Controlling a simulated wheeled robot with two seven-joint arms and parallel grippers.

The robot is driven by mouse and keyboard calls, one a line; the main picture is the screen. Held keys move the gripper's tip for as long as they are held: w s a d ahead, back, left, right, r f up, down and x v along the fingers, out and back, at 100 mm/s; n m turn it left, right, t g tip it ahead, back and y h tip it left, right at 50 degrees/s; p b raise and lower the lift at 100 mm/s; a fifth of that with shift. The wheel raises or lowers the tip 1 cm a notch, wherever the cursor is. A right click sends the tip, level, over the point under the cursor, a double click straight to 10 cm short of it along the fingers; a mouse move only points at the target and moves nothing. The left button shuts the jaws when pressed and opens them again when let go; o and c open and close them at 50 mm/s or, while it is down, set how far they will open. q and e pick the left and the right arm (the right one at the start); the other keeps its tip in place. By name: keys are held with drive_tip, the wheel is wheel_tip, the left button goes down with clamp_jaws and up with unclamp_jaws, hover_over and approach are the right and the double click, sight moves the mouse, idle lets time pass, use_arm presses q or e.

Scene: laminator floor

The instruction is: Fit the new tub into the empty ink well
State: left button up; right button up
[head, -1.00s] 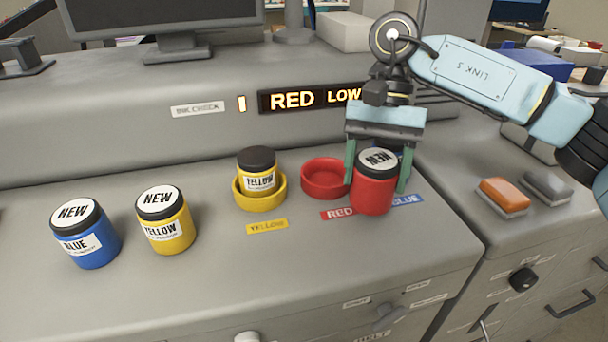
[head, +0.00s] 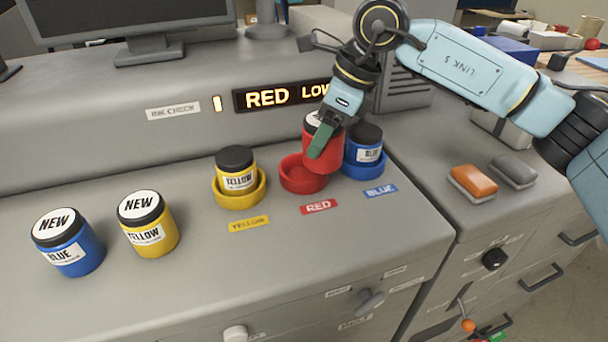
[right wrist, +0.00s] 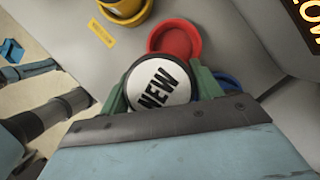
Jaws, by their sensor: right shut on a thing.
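My right gripper (head: 322,140) is shut on the red tub (head: 321,158), which has a white lid marked NEW. In the right wrist view the lid (right wrist: 159,84) sits between the green fingers. In the right wrist view the well (right wrist: 174,40) shows beside the lid, open and empty. My left gripper is not in view.
The yellow well (head: 240,200) holds a yellow tub, and the blue well (head: 366,168) holds a blue tub close to the right of my gripper. New blue (head: 68,242) and yellow (head: 148,224) tubs stand at left. The display (head: 285,95) reads RED LOW.

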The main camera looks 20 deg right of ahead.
sight(313, 114)
drive_tip(key=m, duration=0.2)
drive_tip(key=w+r+m+t+h, duration=0.1)
drive_tip(key=w+a+r+m, duration=0.1)
drive_tip(key=m, duration=0.1)
drive_tip(key=shift+m+t+h+p, duration=0.3)
drive_tip(key=shift+p, duration=0.05)
drive_tip(key=f+m, duration=0.2)
drive_tip(key=w+f+m+h+p, duration=0.1)
drive_tip(key=f+m, duration=0.1)
drive_tip(key=f, duration=0.1)
drive_tip(key=w+a+f+m+h+p, duration=0.1)
drive_tip(key=f+m, duration=0.1)
drive_tip(key=f, duration=0.1)
drive_tip(key=shift+t, duration=0.3)
drive_tip(key=shift+f+b, duration=0.2)
drive_tip(key=shift+b, duration=0.15)
drive_tip(key=o, duration=1.3)
